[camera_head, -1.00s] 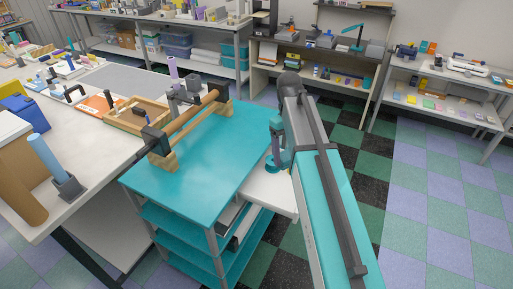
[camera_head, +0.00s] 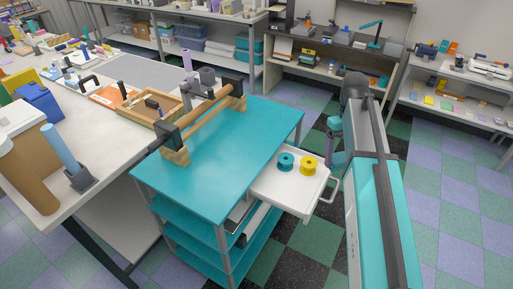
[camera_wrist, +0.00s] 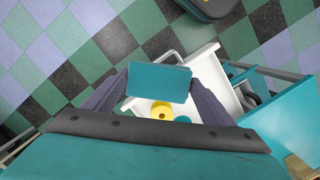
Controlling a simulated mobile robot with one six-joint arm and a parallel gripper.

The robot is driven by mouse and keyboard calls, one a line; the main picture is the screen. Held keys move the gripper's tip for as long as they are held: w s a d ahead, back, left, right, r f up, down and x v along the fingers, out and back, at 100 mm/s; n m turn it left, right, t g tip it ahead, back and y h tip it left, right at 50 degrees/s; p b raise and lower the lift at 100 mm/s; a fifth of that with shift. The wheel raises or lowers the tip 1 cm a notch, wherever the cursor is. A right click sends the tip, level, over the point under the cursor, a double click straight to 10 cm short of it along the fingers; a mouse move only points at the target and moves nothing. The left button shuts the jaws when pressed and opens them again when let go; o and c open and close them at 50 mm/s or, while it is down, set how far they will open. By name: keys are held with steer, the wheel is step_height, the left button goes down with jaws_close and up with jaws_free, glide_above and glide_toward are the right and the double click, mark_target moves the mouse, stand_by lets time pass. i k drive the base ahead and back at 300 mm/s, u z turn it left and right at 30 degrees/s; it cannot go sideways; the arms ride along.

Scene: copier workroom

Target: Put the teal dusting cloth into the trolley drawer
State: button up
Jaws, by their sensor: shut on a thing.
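The teal dusting cloth (camera_wrist: 159,83) shows in the wrist view as a flat teal rectangular block. My gripper (camera_wrist: 160,78) is shut on it, a dark finger at each side. The white trolley drawer (camera_head: 287,189) is pulled out from the right side of the teal trolley (camera_head: 222,160). It also shows in the wrist view (camera_wrist: 213,77), beyond the cloth and partly hidden by it. A teal spool (camera_head: 286,161) and a yellow spool (camera_head: 309,164) stand in the drawer.
A wooden bar on blocks (camera_head: 203,120) lies across the trolley top. The drawer's handle (camera_head: 327,190) sticks out on the right. A cluttered worktable (camera_head: 105,120) stands at the left, shelves (camera_head: 330,70) at the back. Checkered floor (camera_head: 450,190) is open at the right.

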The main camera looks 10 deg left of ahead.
mark_target(283, 188)
steer(key=z, duration=0.1)
steer(key=k, duration=0.8)
steer(key=u, duration=1.2)
steer(key=i, duration=1.05)
steer(key=z, duration=0.1)
